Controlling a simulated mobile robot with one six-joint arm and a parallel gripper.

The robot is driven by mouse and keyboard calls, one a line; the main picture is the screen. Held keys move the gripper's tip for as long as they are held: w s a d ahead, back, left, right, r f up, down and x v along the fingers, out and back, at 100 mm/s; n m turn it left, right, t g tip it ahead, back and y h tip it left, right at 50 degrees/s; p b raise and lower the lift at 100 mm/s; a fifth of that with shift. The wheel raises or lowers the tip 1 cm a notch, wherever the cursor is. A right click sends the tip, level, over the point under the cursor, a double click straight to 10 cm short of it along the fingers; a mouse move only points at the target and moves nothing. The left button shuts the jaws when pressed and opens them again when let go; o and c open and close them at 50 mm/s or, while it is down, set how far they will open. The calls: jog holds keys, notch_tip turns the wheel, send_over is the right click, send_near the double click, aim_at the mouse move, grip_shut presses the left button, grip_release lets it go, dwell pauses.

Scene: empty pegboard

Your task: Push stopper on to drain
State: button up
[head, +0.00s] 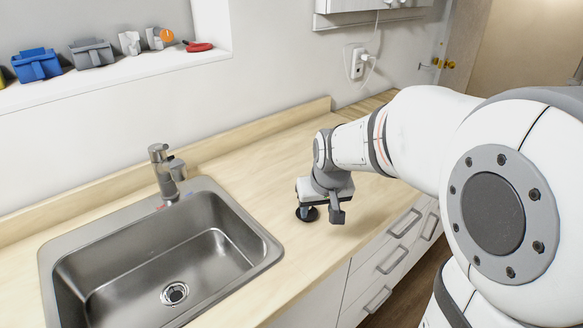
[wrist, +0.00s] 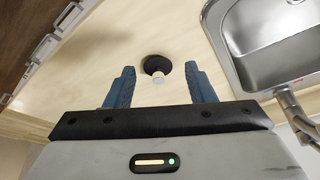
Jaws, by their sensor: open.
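The stopper (wrist: 157,67) is a black disc with a pale knob, lying on the wooden counter. In the head view the stopper (head: 307,214) shows under my gripper, partly covered by it. My gripper (wrist: 160,82) is open, with its two blue fingers on either side of the stopper's line and nothing held between them. In the head view my gripper (head: 321,212) points down at the counter, right of the sink. The drain (head: 174,293) is a round metal fitting in the sink floor, uncovered. The drain is out of the wrist view.
The steel sink (head: 245,232) has a raised rim between the stopper and the drain. A faucet (head: 165,172) stands at its back edge. Drawers (head: 392,259) are below the counter front. Several small items sit on a wall ledge (head: 130,72). The counter behind my gripper is clear.

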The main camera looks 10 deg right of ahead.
send_near(313, 213)
jog(key=a+r, duration=0.1)
jog(key=a, duration=0.1)
jog(key=shift+t, duration=0.3)
jog(key=shift+w+p+x, duration=0.25)
jog(key=shift+p+x, duration=0.5)
jog(key=shift+x, duration=1.25)
jog(key=shift+w+p+x, duration=0.25)
jog(key=shift+p+x, duration=0.45)
jog(key=shift+x, duration=1.25)
jog(key=shift+d+r, duration=0.15)
jog(key=shift+r, duration=0.05)
jog(key=c, duration=1.1)
